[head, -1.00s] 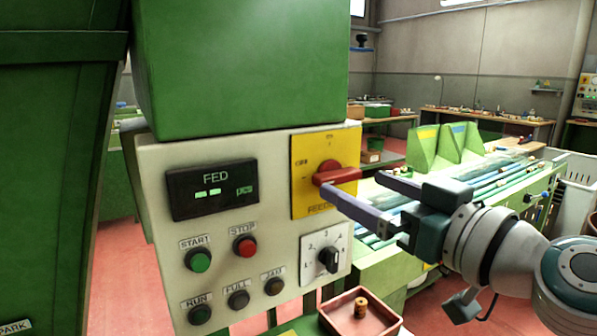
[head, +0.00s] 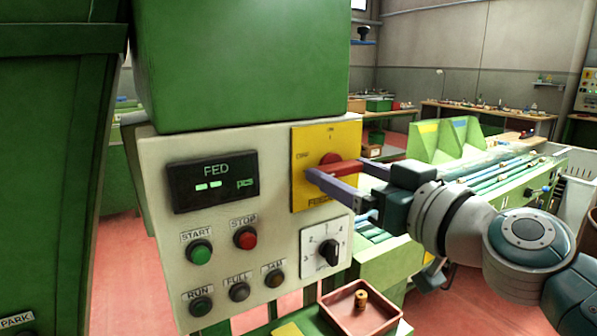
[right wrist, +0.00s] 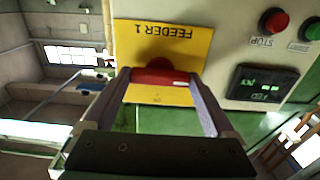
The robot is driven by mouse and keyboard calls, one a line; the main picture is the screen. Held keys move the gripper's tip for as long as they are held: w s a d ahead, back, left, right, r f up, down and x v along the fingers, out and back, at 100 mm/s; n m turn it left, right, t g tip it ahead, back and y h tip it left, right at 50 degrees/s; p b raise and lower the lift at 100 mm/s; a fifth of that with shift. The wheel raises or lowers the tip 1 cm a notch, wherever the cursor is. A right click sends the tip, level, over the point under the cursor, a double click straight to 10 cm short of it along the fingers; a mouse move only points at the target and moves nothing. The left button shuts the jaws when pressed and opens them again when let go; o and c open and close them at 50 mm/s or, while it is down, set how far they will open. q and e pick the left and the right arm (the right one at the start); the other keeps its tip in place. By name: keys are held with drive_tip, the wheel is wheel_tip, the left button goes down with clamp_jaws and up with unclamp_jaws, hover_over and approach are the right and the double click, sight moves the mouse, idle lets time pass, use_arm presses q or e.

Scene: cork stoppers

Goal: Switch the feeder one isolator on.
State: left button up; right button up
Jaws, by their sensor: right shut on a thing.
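The feeder one isolator is a red rotary handle (head: 344,166) on a yellow plate (head: 305,140) at the right of the cream panel. The handle lies about level. The plate has small marks at the top and left, too blurred to read surely. In the right wrist view the plate (right wrist: 185,37) reads "FEEDER 1" upside down, and the red handle (right wrist: 158,77) sits between the fingertips. My right gripper (head: 336,171) is shut on the handle, one purple finger on its near side, the other partly hidden behind. My left gripper is out of view.
The panel also carries a lit display (head: 212,186), a green START button (head: 199,252), a red STOP button (head: 245,238) and a black rotary selector (head: 327,252). A tray (head: 330,310) with a cork stopper (head: 361,298) stands below. A green conveyor machine is behind my right arm.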

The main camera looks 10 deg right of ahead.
drive_tip(key=c, duration=0.4)
drive_tip(key=shift+o, duration=0.2)
drive_tip(key=shift+m, duration=0.4)
drive_tip(key=m, duration=0.3)
drive_tip(key=shift+b, duration=0.35)
drive_tip(key=m, duration=1.4)
drive_tip(key=o, duration=1.1)
drive_tip(key=shift+c, duration=0.2)
